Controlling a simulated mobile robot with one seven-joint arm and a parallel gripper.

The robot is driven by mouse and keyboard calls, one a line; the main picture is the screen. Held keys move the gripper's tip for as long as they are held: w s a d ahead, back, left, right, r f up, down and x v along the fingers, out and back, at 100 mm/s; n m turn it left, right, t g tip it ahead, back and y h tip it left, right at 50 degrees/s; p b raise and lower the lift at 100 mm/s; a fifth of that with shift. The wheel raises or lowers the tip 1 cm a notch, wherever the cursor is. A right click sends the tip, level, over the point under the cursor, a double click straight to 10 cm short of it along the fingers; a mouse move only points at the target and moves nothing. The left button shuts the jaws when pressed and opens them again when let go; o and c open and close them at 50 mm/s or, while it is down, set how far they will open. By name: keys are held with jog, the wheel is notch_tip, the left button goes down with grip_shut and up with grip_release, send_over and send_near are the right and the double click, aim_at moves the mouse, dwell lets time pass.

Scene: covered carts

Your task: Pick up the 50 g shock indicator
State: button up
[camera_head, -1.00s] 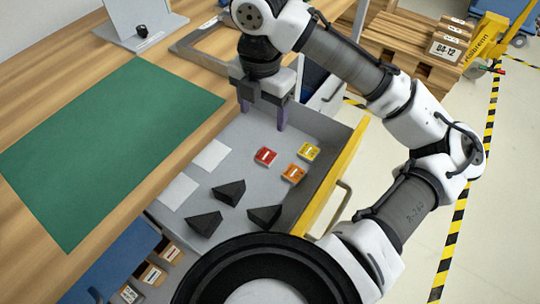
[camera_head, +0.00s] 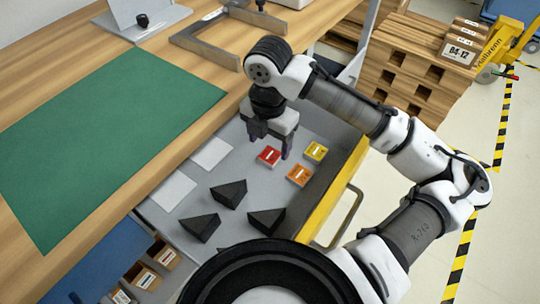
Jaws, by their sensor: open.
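Three small square indicators lie in the open grey drawer (camera_head: 236,172): a red one (camera_head: 268,156), an orange one (camera_head: 299,175) and a yellow one (camera_head: 315,151). Each has a pale label too small to read, so I cannot tell which is the 50 g shock indicator. My gripper (camera_head: 269,146) points down over the drawer, open and empty. Its fingers appear just behind and around the far side of the red indicator in the picture. I cannot tell its exact height above the drawer floor.
Several black wedges (camera_head: 229,193) and two pale cards (camera_head: 173,190) lie in the drawer. The yellow drawer front (camera_head: 335,190) has a handle. A wooden bench with a green mat (camera_head: 105,140) is at left. Pallets (camera_head: 420,60) stand at the back right.

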aim_at(268, 157)
notch_tip(268, 157, down, 5)
jog(key=shift+a+r, duration=0.1)
jog(key=c, duration=1.1)
jog(key=shift+o, duration=0.2)
jog(key=shift+r, duration=0.15)
